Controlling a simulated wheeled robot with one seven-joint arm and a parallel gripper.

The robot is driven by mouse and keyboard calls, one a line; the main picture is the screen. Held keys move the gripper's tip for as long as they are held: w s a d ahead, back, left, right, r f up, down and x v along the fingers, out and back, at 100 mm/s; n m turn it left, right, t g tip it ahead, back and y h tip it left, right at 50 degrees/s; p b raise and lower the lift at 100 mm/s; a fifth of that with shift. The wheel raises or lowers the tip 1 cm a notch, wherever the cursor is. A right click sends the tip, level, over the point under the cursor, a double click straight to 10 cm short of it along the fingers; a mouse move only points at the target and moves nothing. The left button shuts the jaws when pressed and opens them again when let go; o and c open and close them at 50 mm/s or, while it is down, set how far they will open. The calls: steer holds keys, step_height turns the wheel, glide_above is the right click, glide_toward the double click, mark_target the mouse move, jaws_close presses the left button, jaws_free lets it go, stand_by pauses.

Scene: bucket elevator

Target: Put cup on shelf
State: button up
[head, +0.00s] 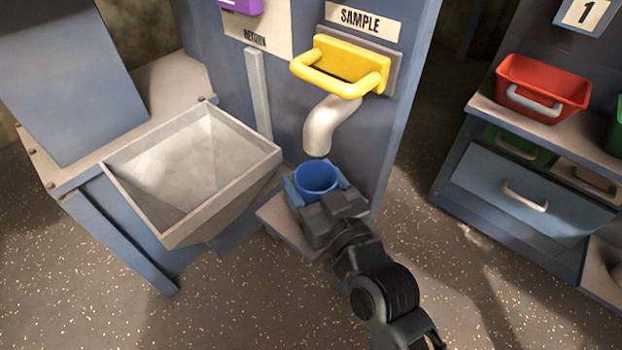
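A blue cup (317,179) stands upright below the white spout (324,128) of the sample station. My gripper (313,190) reaches it from the front, with a finger on each side of the cup. Whether the fingers press on the cup is not clear. The lower part of the cup is hidden by my gripper. A small ledge (272,217) shows beneath the cup and gripper. A shelf unit (477,104) stands at the right, with a red bin (541,88) on its top board.
A grey metal hopper (190,170) juts out to the left of the cup. A yellow handle (340,67) sticks out above the spout. A blue drawer (530,192) is in the shelf unit. The speckled floor between station and shelf unit is clear.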

steer(key=o, duration=0.4)
steer(key=shift+r+p, duration=0.2)
steer(key=shift+p, duration=0.1)
steer(key=v, duration=1.2)
steer(key=shift+f+p, duration=0.1)
steer(key=shift+p, duration=0.25)
